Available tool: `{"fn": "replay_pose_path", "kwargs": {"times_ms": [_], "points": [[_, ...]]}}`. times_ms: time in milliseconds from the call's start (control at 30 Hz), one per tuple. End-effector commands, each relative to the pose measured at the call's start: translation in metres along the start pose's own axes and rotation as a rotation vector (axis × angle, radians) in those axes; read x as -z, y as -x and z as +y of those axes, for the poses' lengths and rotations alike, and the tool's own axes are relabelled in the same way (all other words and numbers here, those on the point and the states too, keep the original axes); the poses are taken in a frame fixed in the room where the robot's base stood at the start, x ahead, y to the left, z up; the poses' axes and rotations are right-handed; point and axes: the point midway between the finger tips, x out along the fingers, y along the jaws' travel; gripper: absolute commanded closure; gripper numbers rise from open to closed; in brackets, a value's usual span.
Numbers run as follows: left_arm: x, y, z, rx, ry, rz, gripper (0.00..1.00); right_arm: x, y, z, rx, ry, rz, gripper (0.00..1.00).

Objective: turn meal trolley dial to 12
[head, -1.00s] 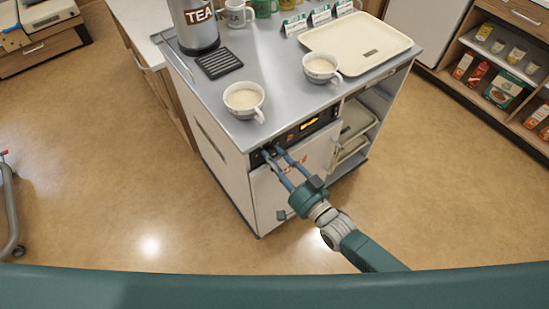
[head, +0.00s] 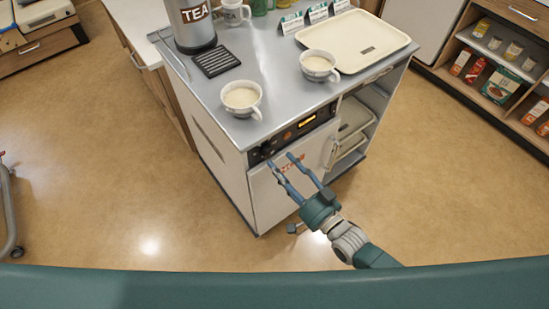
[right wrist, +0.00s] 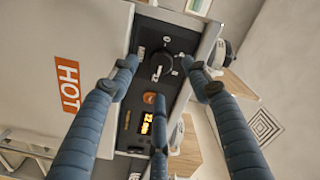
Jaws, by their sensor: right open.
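The meal trolley (head: 222,160) stands in the middle of the head view, with a black control panel (head: 318,124) along the top of its front. The dial (head: 266,149) is a dark knob at the panel's left end. In the right wrist view the dial (right wrist: 160,63) is a round black knob with white figures around it; I cannot tell its exact setting. My right gripper (head: 279,159) is open and empty, a little in front of the panel, its blue fingers apart from the dial. My left gripper is not in view.
A lit amber display (right wrist: 146,123) and an orange button (right wrist: 149,98) are beside the dial. Two filled cups (head: 242,98) (head: 319,66), a cream tray (head: 357,40) and a tea urn (head: 192,28) stand on the trolley top. The floor in front is clear.

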Motion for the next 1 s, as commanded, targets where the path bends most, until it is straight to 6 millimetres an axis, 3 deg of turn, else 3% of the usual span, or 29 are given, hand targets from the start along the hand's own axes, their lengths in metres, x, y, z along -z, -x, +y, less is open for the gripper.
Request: {"fn": "replay_pose_path", "kwargs": {"times_ms": [200, 400, 1000], "points": [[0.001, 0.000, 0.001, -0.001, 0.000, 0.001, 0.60, -0.001, 0.047, 0.001, -0.001, 0.000, -0.002, 0.52], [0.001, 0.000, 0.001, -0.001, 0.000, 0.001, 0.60, 0.000, 0.069, 0.001, -0.001, -0.001, 0.000, 0.52], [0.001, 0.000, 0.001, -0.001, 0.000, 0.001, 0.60, 0.000, 0.072, 0.000, 0.000, -0.001, 0.001, 0.52]]}}
